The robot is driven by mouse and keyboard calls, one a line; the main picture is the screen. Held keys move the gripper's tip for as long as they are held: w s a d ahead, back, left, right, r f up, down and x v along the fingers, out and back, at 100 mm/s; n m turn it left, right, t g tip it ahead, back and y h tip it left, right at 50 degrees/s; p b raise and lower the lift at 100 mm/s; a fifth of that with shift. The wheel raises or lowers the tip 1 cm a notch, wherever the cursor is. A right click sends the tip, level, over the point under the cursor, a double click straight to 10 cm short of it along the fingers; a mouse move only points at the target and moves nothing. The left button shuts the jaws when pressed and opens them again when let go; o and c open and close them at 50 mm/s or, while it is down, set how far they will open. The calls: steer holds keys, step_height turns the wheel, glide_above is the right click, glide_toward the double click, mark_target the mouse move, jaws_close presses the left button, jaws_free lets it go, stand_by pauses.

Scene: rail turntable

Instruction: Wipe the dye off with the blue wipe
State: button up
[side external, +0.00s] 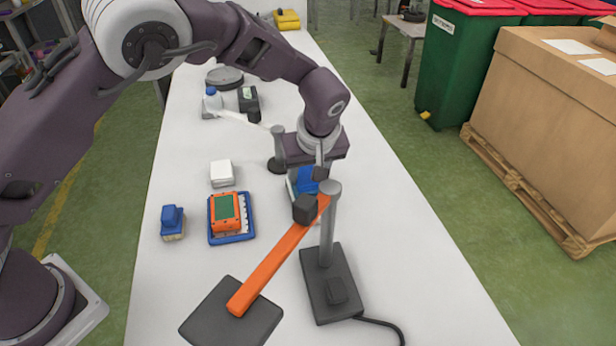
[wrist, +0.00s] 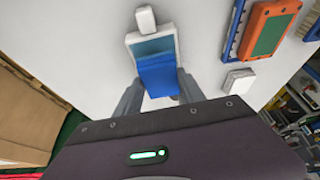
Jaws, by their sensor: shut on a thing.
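The blue wipe (side external: 307,182) is in my gripper (side external: 312,176), low over the white table. In the wrist view the blue wipe (wrist: 157,76) sits between the two grey fingers of my gripper (wrist: 159,92), which are shut on it. Just beyond it lies a pale-framed flat piece (wrist: 132,40) with a teal face. The wipe overlaps its near part; I cannot tell whether they touch. No dye mark can be made out clearly. In the side view a post and a dark block partly hide this spot.
An orange bar (side external: 270,265) with a dark block (side external: 305,209) slants close in front of my gripper, beside a grey post (side external: 328,230). A blue tray (side external: 233,240) with an orange-green device, a blue-topped block (side external: 172,220) and a white box (side external: 221,173) stand left. The table's right side is clear.

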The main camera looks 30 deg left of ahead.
mark_target(308, 175)
steer(key=shift+r, duration=2.65)
